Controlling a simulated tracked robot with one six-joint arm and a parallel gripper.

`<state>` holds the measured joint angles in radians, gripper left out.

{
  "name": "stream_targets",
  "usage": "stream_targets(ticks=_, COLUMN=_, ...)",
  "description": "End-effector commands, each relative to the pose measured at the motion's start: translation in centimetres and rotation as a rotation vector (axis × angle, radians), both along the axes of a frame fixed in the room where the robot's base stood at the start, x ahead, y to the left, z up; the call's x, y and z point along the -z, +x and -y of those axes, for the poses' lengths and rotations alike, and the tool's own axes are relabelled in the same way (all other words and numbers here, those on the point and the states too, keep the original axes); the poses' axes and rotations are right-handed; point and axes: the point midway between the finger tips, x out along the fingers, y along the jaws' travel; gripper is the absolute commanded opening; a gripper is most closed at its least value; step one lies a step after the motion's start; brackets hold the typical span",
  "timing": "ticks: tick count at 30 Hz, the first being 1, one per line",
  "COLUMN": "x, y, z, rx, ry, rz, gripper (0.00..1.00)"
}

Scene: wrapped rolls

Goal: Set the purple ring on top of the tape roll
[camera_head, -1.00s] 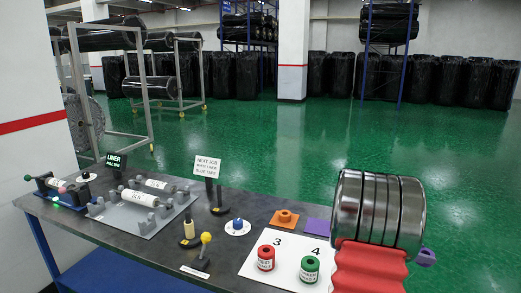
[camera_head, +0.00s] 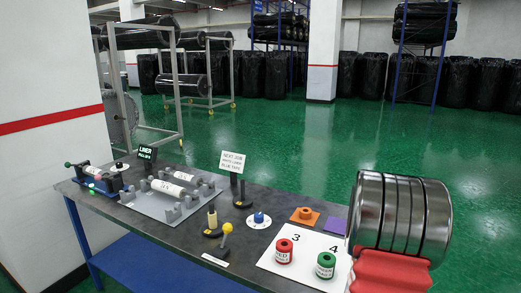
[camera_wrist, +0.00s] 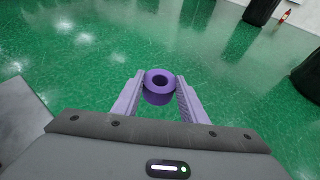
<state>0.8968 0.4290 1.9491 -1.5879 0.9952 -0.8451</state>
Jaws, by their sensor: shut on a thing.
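The purple ring (camera_wrist: 160,86) sits between the fingertips of my gripper (camera_wrist: 159,92) in the wrist view, with its hole facing the camera. My gripper is shut on it and holds it over the green floor. In the head view, neither the ring nor my gripper can be seen. Two upright rolls, one red (camera_head: 284,252) and one green (camera_head: 326,266), stand on a white card marked 3 and 4 on the workbench. I cannot tell which roll the task means. The purple square pad (camera_head: 335,224) is bare.
An orange ring (camera_head: 304,214) sits on an orange pad. A blue piece on a white disc (camera_head: 259,220), a yellow-knobbed stand (camera_head: 226,234) and a sign (camera_head: 232,163) stand further left. A grey roll cradle (camera_head: 173,199) is on the left half of the workbench (camera_head: 240,256).

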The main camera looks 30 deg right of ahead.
Motion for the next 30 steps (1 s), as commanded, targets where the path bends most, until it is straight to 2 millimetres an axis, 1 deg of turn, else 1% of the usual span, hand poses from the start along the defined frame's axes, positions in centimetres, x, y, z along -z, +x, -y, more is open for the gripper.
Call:
stream_targets(ticks=1, x=-0.2, y=1.3, z=-0.5, rx=-0.031, ry=-0.001, rz=0.0, gripper=0.13)
stream_targets(ticks=2, x=-0.2, y=2.0, z=-0.9, rx=-0.049, ry=-0.002, rz=0.0, gripper=0.13)
stream_targets(ticks=5, x=-0.2, y=5.1, z=-2.4, rx=-0.127, ry=-0.001, rz=-0.001, gripper=0.13)
stream_targets(ticks=9, x=-0.3, y=9.8, z=-5.0, rx=-0.251, ry=-0.001, rz=0.0, gripper=0.13)
stream_targets(ticks=14, x=-0.4, y=14.8, z=-8.7, rx=-0.393, ry=-0.001, rz=-0.001, gripper=0.13)
stream_targets(ticks=15, x=-0.3, y=16.0, z=-9.7, rx=-0.428, ry=-0.001, rz=-0.001, gripper=0.13)
stream_targets(ticks=17, x=-0.3, y=17.7, z=-11.2, rx=-0.481, ry=-0.001, rz=-0.001, gripper=0.13)
stream_targets(ticks=21, x=-0.2, y=21.4, z=-15.0, rx=-0.603, ry=-0.001, rz=-0.001, gripper=0.13)
stream_targets(ticks=26, x=0.0, y=25.2, z=-19.8, rx=-0.744, ry=0.0, rz=0.0, gripper=0.13)
stream_targets(ticks=30, x=0.3, y=28.1, z=-24.4, rx=-0.867, ry=0.0, rz=-0.001, gripper=0.13)
